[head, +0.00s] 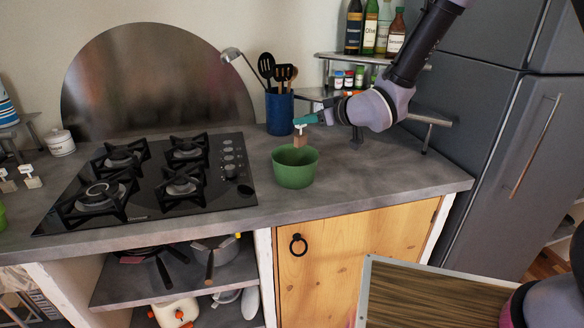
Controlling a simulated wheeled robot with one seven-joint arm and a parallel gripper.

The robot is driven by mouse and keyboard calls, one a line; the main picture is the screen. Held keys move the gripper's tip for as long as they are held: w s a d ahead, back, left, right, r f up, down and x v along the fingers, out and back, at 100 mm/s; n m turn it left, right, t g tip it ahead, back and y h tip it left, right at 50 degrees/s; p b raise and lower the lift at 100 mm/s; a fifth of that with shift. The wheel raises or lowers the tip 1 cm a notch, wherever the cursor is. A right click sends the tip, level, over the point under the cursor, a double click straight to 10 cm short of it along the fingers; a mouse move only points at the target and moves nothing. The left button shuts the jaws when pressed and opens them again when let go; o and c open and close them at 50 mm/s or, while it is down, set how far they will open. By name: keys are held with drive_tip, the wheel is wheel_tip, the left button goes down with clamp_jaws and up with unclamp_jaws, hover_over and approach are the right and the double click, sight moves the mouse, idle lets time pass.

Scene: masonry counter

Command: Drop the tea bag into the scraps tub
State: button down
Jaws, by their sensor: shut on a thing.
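The scraps tub is most likely the green bowl-shaped tub (295,176) on the grey counter, right of the hob. My gripper (301,122) reaches in from the upper right with its teal fingers shut on the white upper end of the tea bag (301,142). The small brown part of the tea bag hangs below the fingers. In the picture its lower end is just over the tub's back rim. One view does not tell whether it is over the opening or behind it. The inside of the tub is partly hidden.
A blue utensil crock (280,112) stands behind the tub. A black gas hob (150,185) lies to the left. A shelf with bottles (370,30) and small jars stands behind my arm. The counter right of the tub (385,180) is clear.

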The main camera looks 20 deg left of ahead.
sight(301, 135)
drive_tip(key=shift+f, duration=2.25)
drive_tip(key=shift+c, duration=1.9)
unclamp_jaws()
drive_tip(key=v, duration=1)
drive_tip(key=shift+s+d+r, duration=0.2)
drive_tip(key=shift+d, duration=0.1)
